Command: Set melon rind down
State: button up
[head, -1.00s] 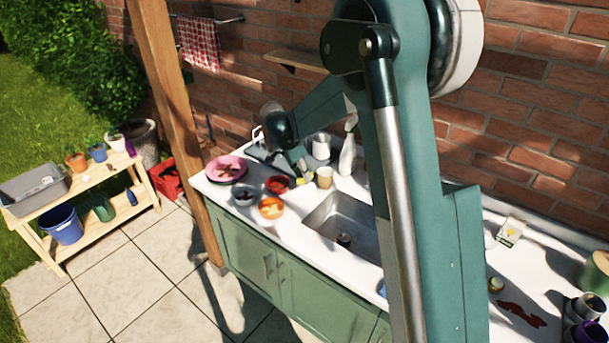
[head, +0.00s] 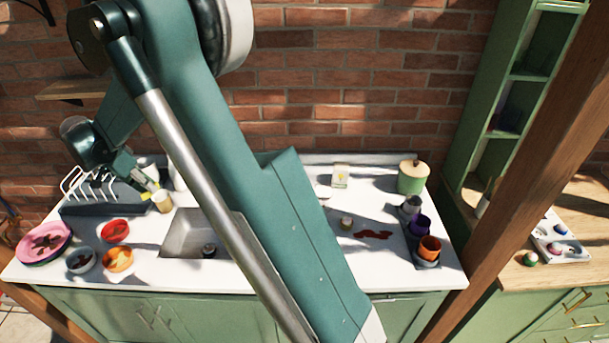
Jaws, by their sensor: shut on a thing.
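My gripper (head: 149,185) is at the left of the counter, above the area between the dish rack and the beige cup. It is shut on a small yellow-green piece, which looks like the melon rind (head: 146,196). The piece is tiny in this view and partly hidden by the fingers, so its shape and any contact with the counter cannot be told. The beige cup (head: 163,201) stands just right of the gripper.
A dish rack (head: 92,206), pink plates (head: 43,243), a red bowl (head: 115,231), an orange bowl (head: 118,260) and a grey bowl (head: 81,261) crowd the counter's left. The sink (head: 186,236) is beside them. Right, a red spill (head: 373,235) lies near stacked cups (head: 429,247).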

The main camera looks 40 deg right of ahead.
jog(key=s+d+r+m+p, duration=0.1)
jog(key=s+d+r, duration=0.2)
jog(key=d+r, duration=0.4)
jog(key=s+d+r+m+g+p, duration=0.1)
jog(key=s+d+r+m+p, duration=0.1)
jog(key=d+r, duration=0.5)
jog(key=s+d+r+m+p, duration=0.1)
jog(key=s+d+r, duration=0.4)
jog(key=r, duration=0.6)
jog(key=shift+s+d+r+m+g+p, duration=0.1)
jog(key=shift+d+m+g+p, duration=0.2)
jog(key=shift+d, duration=0.95)
jog(key=s+d+f+b, duration=0.2)
jog(key=s+d+f, duration=0.1)
jog(key=d+f, duration=1.2)
jog(key=s+d+f+b, duration=0.2)
jog(key=s+d+f, duration=0.2)
jog(key=d+f, duration=1.2)
jog(key=d, duration=0.7)
jog(key=shift+f+n+b, duration=0.25)
jog(key=shift+n+b, duration=0.15)
jog(key=shift+f, duration=0.1)
jog(key=shift+f, duration=3.05)
